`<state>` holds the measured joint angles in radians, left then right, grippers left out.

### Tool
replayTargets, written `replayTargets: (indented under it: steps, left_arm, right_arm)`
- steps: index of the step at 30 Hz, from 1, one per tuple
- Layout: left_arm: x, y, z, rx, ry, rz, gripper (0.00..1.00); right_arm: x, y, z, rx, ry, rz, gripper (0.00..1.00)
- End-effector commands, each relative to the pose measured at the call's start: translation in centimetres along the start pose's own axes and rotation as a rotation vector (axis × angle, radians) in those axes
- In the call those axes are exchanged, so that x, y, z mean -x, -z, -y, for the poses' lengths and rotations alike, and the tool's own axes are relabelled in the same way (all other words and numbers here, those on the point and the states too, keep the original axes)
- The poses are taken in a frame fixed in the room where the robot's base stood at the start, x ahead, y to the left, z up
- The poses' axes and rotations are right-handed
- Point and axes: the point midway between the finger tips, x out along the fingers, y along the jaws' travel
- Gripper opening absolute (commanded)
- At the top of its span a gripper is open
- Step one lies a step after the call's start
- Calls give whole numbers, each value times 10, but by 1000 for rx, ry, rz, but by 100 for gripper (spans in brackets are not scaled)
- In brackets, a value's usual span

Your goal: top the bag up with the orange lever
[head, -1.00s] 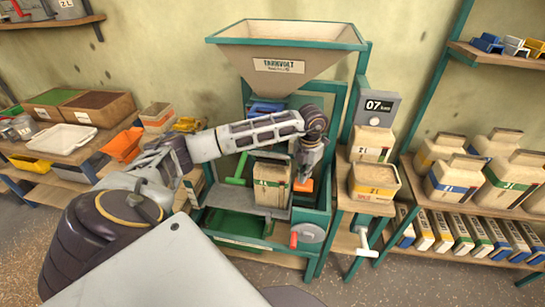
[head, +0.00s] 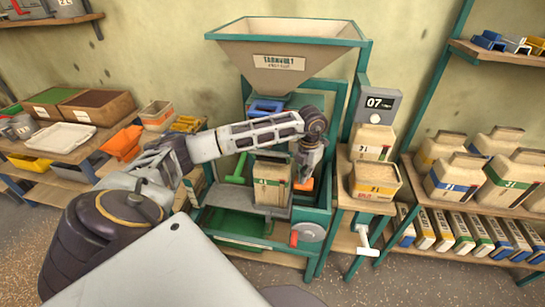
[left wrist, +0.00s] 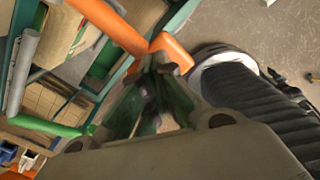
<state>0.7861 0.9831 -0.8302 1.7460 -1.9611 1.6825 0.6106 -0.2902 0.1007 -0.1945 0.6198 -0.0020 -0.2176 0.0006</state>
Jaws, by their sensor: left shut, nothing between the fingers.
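The bag (head: 269,186), beige with a green band, stands upright on a grey shelf of the green machine below its hopper (head: 285,50). The orange lever (head: 309,184) shows just right of the bag, partly behind my left gripper (head: 304,176). In the left wrist view the orange lever (left wrist: 171,50) is a bent bar at the tips of my left gripper (left wrist: 160,68). The fingers are shut with nothing between them. They look close against the lever, but I cannot tell whether they touch. My right gripper does not show.
A green lever (head: 237,168) sticks out left of the bag. A display box (head: 378,105) reading 07 stands at right, above a filled tub (head: 374,183) on a side stand. A red-handled crank wheel (head: 311,232) is low at the front. A shelf at right holds several bags.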

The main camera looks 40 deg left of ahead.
Motion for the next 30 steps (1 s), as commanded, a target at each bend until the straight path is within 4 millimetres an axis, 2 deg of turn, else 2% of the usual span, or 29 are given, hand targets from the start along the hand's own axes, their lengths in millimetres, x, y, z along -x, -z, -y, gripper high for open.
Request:
replayTargets:
  steps: [30]
  left_arm:
    - [-19, 0, 0, 0, 0, 0, 0]
  right_arm:
    - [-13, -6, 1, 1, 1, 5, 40]
